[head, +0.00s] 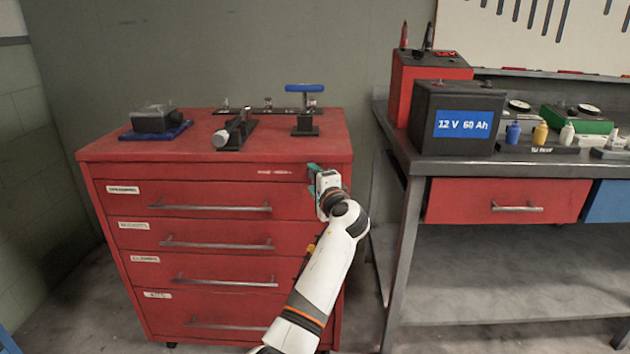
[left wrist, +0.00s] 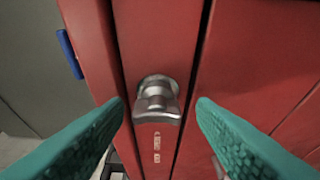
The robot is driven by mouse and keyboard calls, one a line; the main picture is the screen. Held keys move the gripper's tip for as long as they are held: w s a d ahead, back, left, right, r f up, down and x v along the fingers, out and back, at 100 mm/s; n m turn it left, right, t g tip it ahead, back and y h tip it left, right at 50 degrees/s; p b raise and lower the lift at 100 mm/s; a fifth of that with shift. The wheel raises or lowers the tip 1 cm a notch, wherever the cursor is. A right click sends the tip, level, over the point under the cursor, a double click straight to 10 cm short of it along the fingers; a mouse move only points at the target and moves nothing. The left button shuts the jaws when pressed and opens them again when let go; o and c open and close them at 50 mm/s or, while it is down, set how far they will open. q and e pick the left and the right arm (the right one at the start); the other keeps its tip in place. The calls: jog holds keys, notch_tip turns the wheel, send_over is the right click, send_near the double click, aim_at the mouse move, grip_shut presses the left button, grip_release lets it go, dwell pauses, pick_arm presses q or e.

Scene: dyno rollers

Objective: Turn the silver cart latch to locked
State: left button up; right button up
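The silver cart latch (left wrist: 157,97) is a round silver boss with a short protruding knob, set on the red top strip of the cart front. In the left wrist view it sits between and beyond my two teal fingertips, with gaps on both sides. My left gripper (left wrist: 161,104) is open and points at the latch, not touching it. In the head view my left gripper (head: 313,169) is at the upper right of the red cart's (head: 240,153) front and hides the latch. I cannot tell which setting the latch is in. My right gripper is not in view.
The cart has several closed drawers with long bar handles. On its top are a black box on a blue tray (head: 155,133), a black clamp-like tool (head: 235,132) and a blue T-handle (head: 304,88). A metal workbench (head: 440,167) with a battery (head: 456,118) stands at the right.

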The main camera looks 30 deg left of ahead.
pick_arm(q)
jog(key=shift+d, duration=0.1)
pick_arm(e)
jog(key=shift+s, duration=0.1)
pick_arm(q)
jog(key=p+v, duration=0.1)
jog(key=v, duration=1.1)
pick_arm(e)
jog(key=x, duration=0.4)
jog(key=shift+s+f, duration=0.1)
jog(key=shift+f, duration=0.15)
pick_arm(q)
jog(key=shift+f, duration=0.1)
